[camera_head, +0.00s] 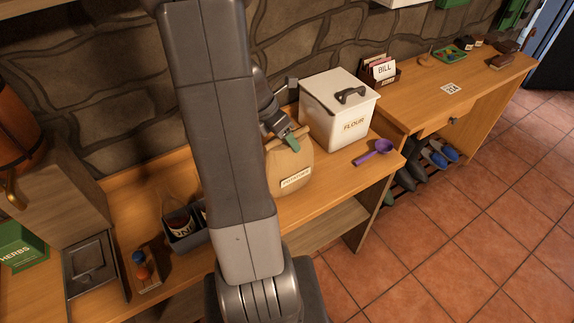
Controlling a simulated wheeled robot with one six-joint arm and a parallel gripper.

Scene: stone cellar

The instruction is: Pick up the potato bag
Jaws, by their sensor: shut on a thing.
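The potato bag (291,168) is a tan sack with a pale label on its front. It stands upright on the wooden counter, just left of the white flour bin. My gripper (294,141) is at the bag's top, coming down from the upper left, with a green part at its end. It is shut on the bag's top. My arm hides the bag's left side and part of the counter. I cannot tell whether the bag's base touches the counter.
The white flour bin (340,118) stands close on the bag's right. A purple scoop (374,152) lies in front of the bin. A dark caddy (184,236) is left of my arm. Stone wall stands behind; the tiled floor (470,235) at right is clear.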

